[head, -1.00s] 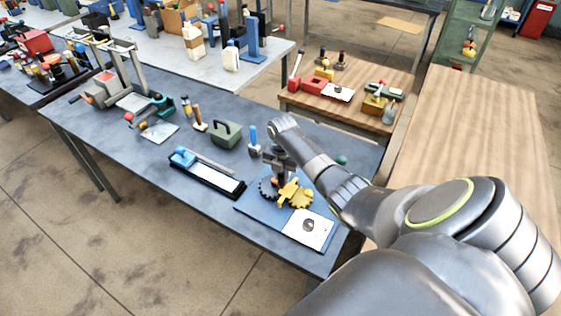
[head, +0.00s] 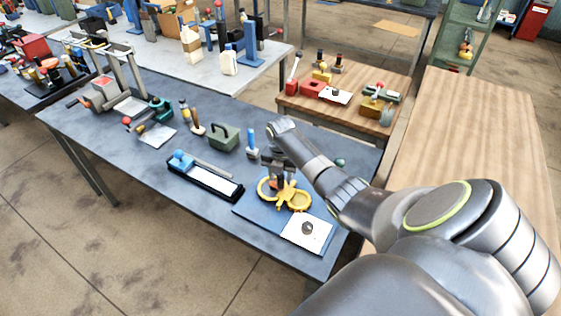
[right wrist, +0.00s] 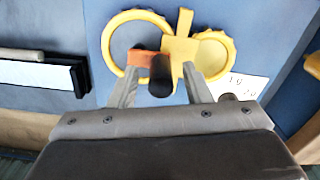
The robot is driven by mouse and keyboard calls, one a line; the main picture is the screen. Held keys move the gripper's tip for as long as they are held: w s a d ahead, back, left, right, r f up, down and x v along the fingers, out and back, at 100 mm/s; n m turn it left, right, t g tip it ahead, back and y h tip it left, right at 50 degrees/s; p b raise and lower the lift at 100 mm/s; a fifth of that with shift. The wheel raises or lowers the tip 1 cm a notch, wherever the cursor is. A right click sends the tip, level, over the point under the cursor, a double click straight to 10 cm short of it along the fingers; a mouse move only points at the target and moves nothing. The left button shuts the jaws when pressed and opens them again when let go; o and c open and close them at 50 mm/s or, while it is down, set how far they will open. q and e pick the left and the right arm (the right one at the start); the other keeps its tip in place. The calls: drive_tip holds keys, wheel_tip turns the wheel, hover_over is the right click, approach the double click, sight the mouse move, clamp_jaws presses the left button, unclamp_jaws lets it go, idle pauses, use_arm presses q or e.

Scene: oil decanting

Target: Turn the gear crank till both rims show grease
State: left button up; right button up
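Two meshed gears, the left gear (head: 265,192) and the right gear (head: 302,201), sit on a blue base plate (head: 268,217). Both rims show yellow in the head view; in the right wrist view the left rim (right wrist: 110,40) and right rim (right wrist: 229,50) are also yellow. A yellow bracket (right wrist: 180,45) lies between them. The crank has an orange arm (right wrist: 142,58) and a black handle (right wrist: 161,76). My right gripper (head: 277,170) is over the gears. In the right wrist view its fingers (right wrist: 160,88) are apart, either side of the handle, with gaps visible. My left gripper is out of view.
A white card (head: 307,232) lies at the plate's front right. A black tray with a white strip (head: 207,183) lies left of the plate. A blue-handled tool (head: 252,145) and green box (head: 224,137) stand behind.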

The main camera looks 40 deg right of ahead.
wheel_tip(320, 180, up, 17)
drive_tip(key=shift+r+p, duration=0.15)
drive_tip(key=shift+p, duration=0.15)
idle(0.5)
idle(0.6)
